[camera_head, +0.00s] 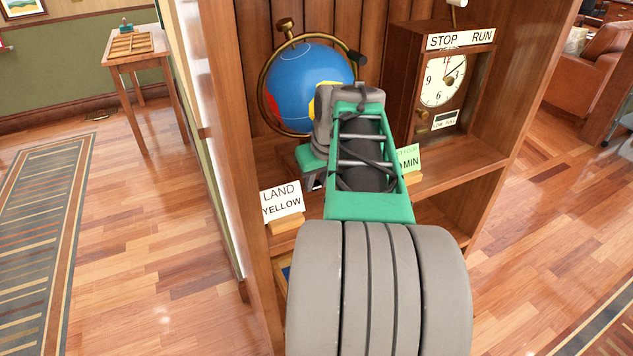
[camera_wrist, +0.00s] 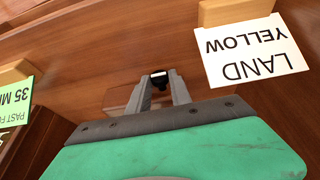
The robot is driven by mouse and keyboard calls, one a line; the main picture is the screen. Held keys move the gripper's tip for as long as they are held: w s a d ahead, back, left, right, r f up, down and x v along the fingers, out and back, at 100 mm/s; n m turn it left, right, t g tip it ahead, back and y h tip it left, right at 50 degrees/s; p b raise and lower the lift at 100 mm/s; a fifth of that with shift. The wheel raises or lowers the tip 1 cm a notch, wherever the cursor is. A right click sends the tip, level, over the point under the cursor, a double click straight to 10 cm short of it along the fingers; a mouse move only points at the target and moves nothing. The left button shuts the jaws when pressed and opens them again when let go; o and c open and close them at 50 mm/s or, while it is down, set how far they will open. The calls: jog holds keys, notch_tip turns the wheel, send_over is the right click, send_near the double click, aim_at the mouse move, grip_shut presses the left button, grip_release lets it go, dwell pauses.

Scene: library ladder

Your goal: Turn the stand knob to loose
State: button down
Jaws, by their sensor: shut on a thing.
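The small black stand knob (camera_wrist: 159,75) with a pale mark on it shows in the wrist view, between the two grey fingertips of my gripper (camera_wrist: 160,84). My gripper is shut on it. The knob's lettering and setting are too small to read. In the head view my own arm hides the knob and most of my gripper.
A white card reading LAND YELLOW (camera_head: 281,202) stands left of my gripper on the shelf. A green card (camera_head: 408,158) stands to the right, partly covered. A wooden clock (camera_head: 441,82) marked STOP and RUN stands at right. Cabinet sides bound the shelf.

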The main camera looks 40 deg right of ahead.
jog(key=c, duration=1.5)
grip_release()
jog(key=shift+o, duration=0.2)
jog(key=p+v, duration=0.1)
jog(key=v, duration=0.7)
jog(key=shift+p, duration=0.3)
